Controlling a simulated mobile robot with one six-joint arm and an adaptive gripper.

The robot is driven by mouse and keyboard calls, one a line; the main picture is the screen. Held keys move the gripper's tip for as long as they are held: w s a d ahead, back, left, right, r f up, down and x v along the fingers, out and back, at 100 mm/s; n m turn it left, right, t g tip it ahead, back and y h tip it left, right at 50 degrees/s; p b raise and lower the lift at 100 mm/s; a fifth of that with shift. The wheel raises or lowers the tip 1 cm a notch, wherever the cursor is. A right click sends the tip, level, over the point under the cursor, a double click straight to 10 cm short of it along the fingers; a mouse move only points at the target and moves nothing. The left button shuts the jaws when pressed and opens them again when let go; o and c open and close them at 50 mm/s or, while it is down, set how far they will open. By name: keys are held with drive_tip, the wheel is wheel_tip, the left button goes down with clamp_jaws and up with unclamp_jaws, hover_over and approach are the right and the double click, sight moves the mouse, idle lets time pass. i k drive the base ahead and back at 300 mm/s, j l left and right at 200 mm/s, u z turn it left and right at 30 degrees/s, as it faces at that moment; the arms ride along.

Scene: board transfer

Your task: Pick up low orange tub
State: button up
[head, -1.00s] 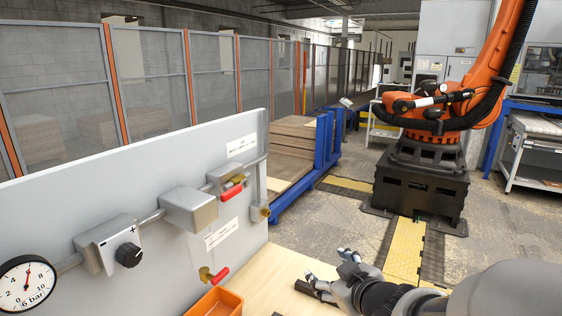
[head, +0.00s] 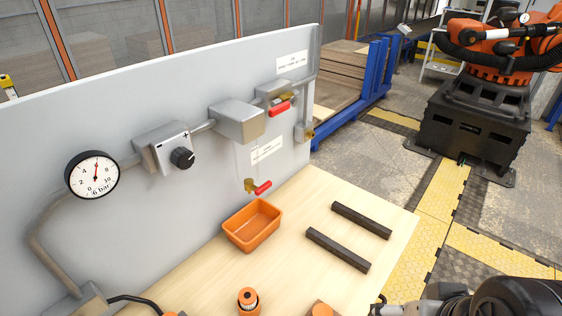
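The low orange tub (head: 251,236) is an open rectangular box standing on the light wooden tabletop, close to the grey panel. It looks empty. My gripper (head: 378,305) shows only in part at the bottom edge of the head view, right of centre. It is well to the right of and nearer than the tub, and apart from it. The bottom edge cuts it off, so its opening and anything in it are hidden.
The grey panel (head: 90,120) with gauge, knob and red-handled valves rises behind the tub. Two dark bars (head: 338,250) lie right of it. An orange-topped cylinder (head: 248,301) stands nearer, with other orange parts cut off beside it. Bare wood lies between the tub and bars.

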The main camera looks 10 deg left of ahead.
sight(249, 227)
drive_tip(key=i+l+u, duration=0.1)
drive_tip(key=l+u, duration=0.3)
drive_tip(key=i+l+u, duration=0.1)
drive_tip(key=l+u, duration=0.15)
drive_tip(key=u, duration=0.2)
